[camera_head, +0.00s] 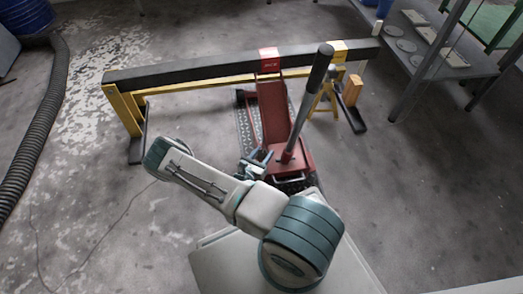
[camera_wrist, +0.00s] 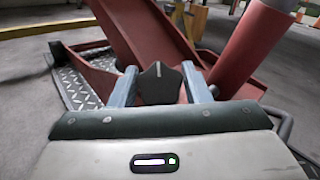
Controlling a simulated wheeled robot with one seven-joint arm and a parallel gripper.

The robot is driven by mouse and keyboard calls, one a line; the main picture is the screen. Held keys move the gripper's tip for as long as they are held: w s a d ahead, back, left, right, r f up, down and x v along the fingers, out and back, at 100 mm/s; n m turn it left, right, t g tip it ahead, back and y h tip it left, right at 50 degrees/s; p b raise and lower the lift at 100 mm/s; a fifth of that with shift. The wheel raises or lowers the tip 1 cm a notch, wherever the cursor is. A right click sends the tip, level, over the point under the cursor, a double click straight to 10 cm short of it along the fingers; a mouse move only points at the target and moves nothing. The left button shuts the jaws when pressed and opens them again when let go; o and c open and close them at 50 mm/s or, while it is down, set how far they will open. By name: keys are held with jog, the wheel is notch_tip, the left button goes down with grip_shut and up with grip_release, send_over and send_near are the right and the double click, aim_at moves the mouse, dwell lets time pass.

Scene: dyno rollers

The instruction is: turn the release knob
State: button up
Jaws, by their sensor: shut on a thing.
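The release knob (camera_wrist: 160,84) is a dark, faceted knob with a pale line on its face. In the wrist view it sits between the two fingers of my gripper (camera_wrist: 161,88), which are shut on it. The knob belongs to a red floor jack (camera_head: 272,108), whose handle (camera_head: 312,98) rises up to the right with a dark grip at its top. In the head view my gripper (camera_head: 256,162) is at the near end of the jack, left of the handle base. The knob is too small to make out there.
A black and yellow beam barrier (camera_head: 190,75) stands across the back, above the jack. A metal shelf (camera_head: 440,62) is at the right, and a black corrugated hose (camera_head: 38,130) lies at the left. A yellow stand (camera_head: 325,100) is right of the handle.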

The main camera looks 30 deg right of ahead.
jog(key=shift+w+n+t+y+p, duration=0.1)
jog(key=shift+n+t+y+p, duration=0.45)
jog(key=shift+n, duration=0.45)
jog(key=o, duration=1)
jog(key=shift+c, duration=0.2)
